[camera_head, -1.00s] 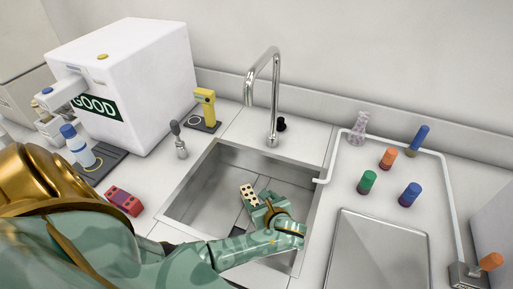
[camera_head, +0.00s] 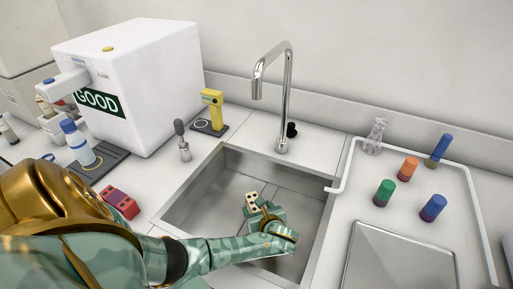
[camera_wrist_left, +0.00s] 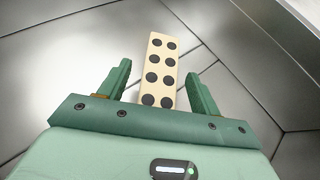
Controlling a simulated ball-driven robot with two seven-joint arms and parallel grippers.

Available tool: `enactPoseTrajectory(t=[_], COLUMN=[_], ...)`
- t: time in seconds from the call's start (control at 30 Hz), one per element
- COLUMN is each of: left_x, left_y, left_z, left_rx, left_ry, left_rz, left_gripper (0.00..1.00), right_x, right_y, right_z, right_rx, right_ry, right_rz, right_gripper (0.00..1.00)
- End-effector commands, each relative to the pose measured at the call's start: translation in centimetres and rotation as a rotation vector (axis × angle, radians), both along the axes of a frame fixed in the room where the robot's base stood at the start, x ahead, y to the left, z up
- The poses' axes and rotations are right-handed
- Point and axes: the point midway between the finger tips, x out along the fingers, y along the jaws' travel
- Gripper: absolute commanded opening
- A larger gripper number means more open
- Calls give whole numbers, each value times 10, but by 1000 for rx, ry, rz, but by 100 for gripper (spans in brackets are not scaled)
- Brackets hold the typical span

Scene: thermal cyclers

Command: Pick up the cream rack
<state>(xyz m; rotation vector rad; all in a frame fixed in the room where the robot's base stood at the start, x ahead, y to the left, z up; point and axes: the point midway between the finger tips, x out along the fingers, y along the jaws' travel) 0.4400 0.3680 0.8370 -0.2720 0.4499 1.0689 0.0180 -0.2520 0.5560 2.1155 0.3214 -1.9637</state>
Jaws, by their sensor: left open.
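The cream rack (camera_head: 251,199) is a small block with dark round holes, lying in the sink basin. My left gripper (camera_head: 262,209) reaches down into the sink right at the rack and hides part of it in the head view. In the left wrist view the rack (camera_wrist_left: 161,70) stands between the two green fingers of my left gripper (camera_wrist_left: 160,82), with a gap on both sides. The fingers are open and do not touch it. Its near end sits close to the gripper's palm edge. My right gripper is not in view.
The metal sink (camera_head: 190,186) has raised walls around the gripper, and a tall faucet (camera_head: 287,95) stands behind it. A red rack (camera_head: 120,203) lies on the counter at left. A white tray (camera_head: 345,170) with several coloured-capped tubes is at right.

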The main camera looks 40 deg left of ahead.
Motion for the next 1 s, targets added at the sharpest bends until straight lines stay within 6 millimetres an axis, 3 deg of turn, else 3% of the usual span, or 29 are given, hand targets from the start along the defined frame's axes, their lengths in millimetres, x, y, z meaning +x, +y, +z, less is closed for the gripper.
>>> enactPoseTrajectory(t=[0.2, 0.37, 0.47, 0.73, 1.0], left_x=[1, 1, 1, 1, 1], left_y=[1, 1, 1, 0, 0], left_z=[0, 0, 0, 9, 69], left_rx=[-1, -1, -1, -2, -2], left_ry=[0, 0, 0, -1, -6], left_rz=[-1, -1, -1, -1, 0], left_gripper=[61, 16, 11, 11, 11], right_x=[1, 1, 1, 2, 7], right_y=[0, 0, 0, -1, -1], right_z=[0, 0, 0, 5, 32], right_rx=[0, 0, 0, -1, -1], right_ry=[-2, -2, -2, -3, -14], right_rz=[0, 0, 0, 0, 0], right_gripper=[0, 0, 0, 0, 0])
